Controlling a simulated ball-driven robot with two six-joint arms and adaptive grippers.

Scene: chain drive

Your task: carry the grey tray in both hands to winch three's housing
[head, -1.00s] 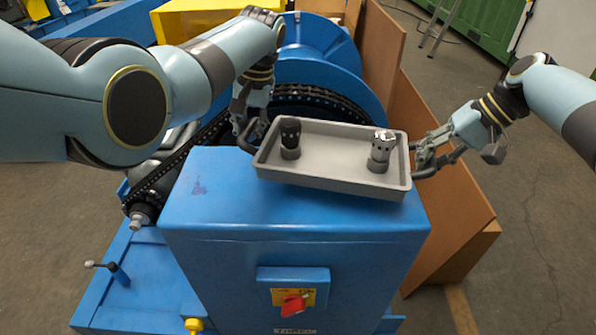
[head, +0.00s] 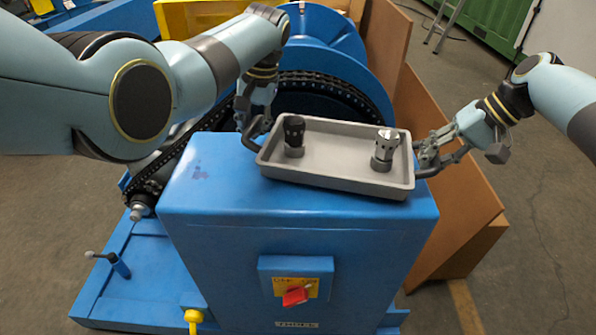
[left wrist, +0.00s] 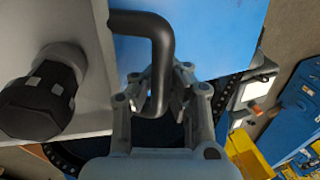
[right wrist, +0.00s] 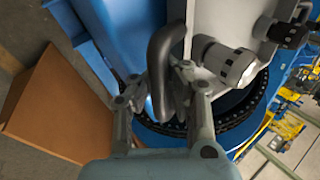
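The grey tray (head: 335,178) is level, over the top of the blue housing (head: 230,235). Whether it touches the top or hangs just above is hard to tell. My left gripper (head: 250,135) is shut on the dark handle (left wrist: 160,60) at the tray's left end. My right gripper (head: 425,162) is shut on the handle (right wrist: 160,60) at the right end. The housing's small nameplate (head: 297,324) is hard to read.
A red switch (head: 296,295) is on the housing's front. Behind stand a blue drum (head: 325,45) and a dark chain (head: 335,85). Brown boards (head: 450,180) lean close on the right. A small lever (head: 115,262) stands at the lower left. Open floor lies at far right.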

